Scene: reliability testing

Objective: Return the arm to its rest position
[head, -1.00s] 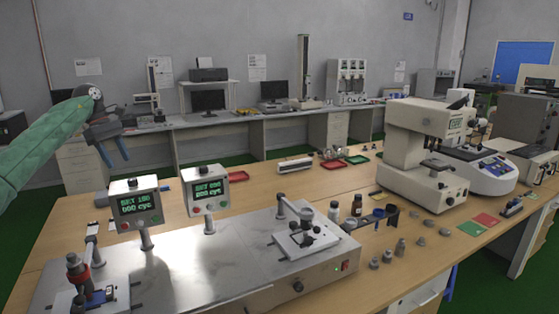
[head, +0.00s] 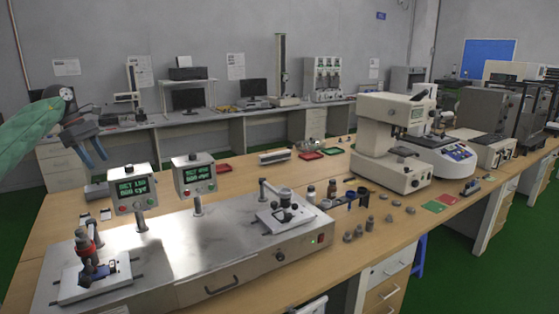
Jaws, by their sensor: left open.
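My left gripper (head: 92,160) is at the left of the head view, on the end of my green-sleeved left arm (head: 28,136). Its two blue-grey fingers point down and stand apart with nothing between them. It hangs in the air above the far left part of the wooden bench (head: 62,218), behind and left of the left display box (head: 133,187). My right gripper is not in view.
A steel double test rig (head: 170,262) with a second display box (head: 194,174) fills the front left of the bench. Small bottles and weights (head: 358,232) lie right of it. A cream microscope-like tester (head: 386,140) stands further right. Green floor (head: 462,262) shows at right.

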